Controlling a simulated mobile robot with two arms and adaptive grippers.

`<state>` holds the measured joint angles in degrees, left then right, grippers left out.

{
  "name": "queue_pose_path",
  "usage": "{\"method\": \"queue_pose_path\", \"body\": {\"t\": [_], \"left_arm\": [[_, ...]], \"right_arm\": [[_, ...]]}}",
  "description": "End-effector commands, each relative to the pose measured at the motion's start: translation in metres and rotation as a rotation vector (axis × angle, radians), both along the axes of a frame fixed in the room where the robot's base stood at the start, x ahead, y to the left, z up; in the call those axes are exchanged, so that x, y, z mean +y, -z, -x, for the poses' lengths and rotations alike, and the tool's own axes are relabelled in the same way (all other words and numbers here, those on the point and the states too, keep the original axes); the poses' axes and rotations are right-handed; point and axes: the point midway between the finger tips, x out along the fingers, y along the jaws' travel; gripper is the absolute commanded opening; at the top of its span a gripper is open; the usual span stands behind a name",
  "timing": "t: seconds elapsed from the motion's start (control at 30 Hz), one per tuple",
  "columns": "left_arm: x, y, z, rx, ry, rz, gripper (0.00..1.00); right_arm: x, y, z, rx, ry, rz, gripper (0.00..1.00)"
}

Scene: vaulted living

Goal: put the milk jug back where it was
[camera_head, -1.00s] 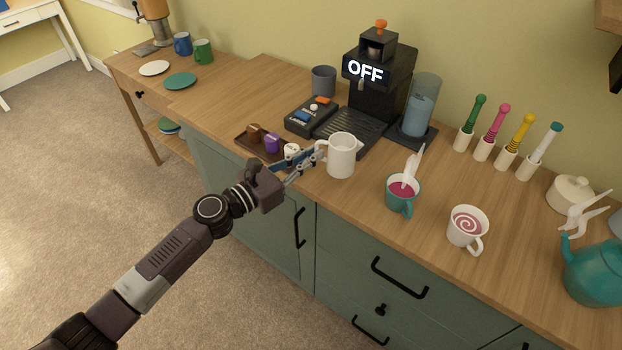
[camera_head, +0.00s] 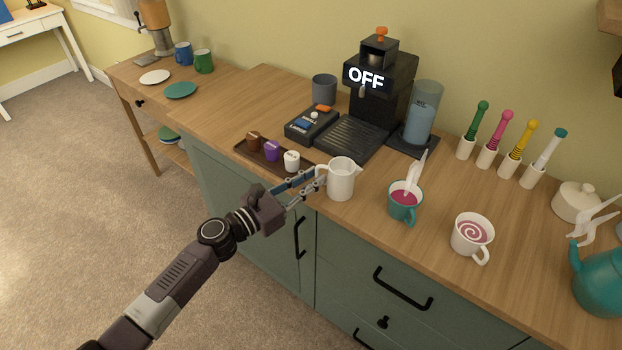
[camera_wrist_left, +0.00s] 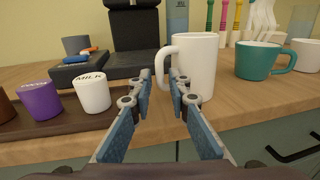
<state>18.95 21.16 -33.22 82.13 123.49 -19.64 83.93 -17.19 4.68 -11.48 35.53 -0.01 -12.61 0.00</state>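The milk jug (camera_head: 342,179) is white and upright near the counter's front edge, right of the pod tray. It also shows in the left wrist view (camera_wrist_left: 199,70), with its handle toward me. My left gripper (camera_head: 320,180) is at the handle. In the left wrist view its blue-grey fingers (camera_wrist_left: 161,88) stand on either side of the handle, shut to a narrow gap around it. The right finger hides part of the handle and jug. The jug's base appears at counter level; its exact contact is hard to see. My right gripper is not in view.
A dark tray (camera_head: 245,148) with brown, purple and white pods is left of the jug. The coffee machine (camera_head: 382,85) stands behind. A teal mug (camera_head: 404,205) and a white mug (camera_head: 471,234) stand to the right, with a teal kettle (camera_head: 598,280) beyond.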

Motion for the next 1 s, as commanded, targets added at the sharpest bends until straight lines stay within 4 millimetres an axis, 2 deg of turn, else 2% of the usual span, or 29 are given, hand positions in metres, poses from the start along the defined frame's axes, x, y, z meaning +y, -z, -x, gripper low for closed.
{"method": "queue_pose_path", "body": {"t": [0.43, 0.8, 1.0], "left_arm": [[0.003, -0.004, 0.002, 0.001, -0.001, -0.002, 0.24], [0.058, -0.001, 0.054, 0.003, -0.002, -0.003, 0.24], [0.079, -0.002, 0.074, 0.002, -0.001, -0.001, 0.24]], "right_arm": [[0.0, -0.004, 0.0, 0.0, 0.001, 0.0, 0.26], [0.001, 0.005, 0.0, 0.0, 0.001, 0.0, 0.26], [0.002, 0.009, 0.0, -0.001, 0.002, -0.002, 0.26]]}}
